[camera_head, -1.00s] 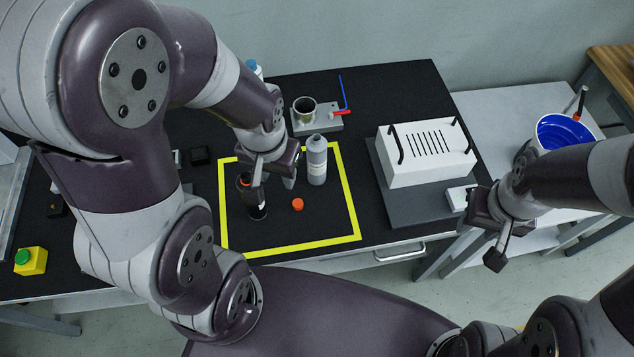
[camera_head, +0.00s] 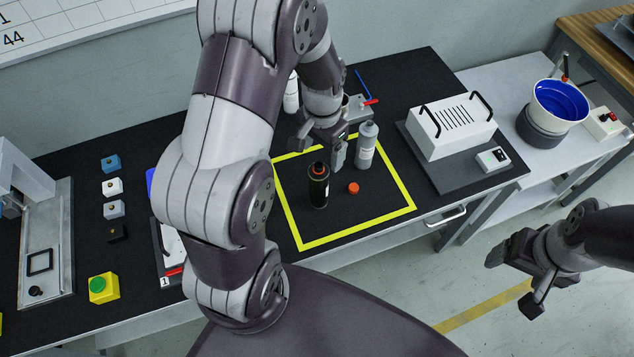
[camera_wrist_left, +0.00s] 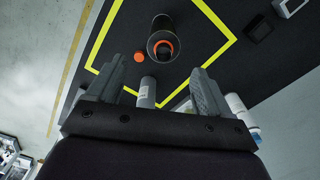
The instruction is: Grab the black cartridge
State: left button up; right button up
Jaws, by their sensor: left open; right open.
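The black cartridge (camera_head: 318,190), with an orange-red ring at its top, stands upright inside the yellow square outline on the black table. My left gripper (camera_head: 325,147) is open and empty, just behind the cartridge and apart from it. In the left wrist view, the cartridge (camera_wrist_left: 162,28) is beyond the fingertips, roughly centred between the two open fingers (camera_wrist_left: 157,78). My right gripper (camera_head: 514,277) is open and empty, off the table's front edge at the right.
A grey bottle (camera_head: 367,147) stands close to the right of my left gripper. An orange cap (camera_head: 353,188) lies right of the cartridge. A white box with handles (camera_head: 452,128) is further right. A yellow block with a green button (camera_head: 104,287) is at the left. The outlined square's front is clear.

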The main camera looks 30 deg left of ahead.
aim_at(318, 165)
pick_arm(q)
jog(key=f, duration=0.8)
jog(key=shift+s+a+p, duration=0.15)
jog(key=shift+a+p, duration=0.1)
jog(key=shift+p, duration=0.15)
jog(key=shift+s, duration=0.15)
jog(key=shift+c, duration=0.5)
grip_shut()
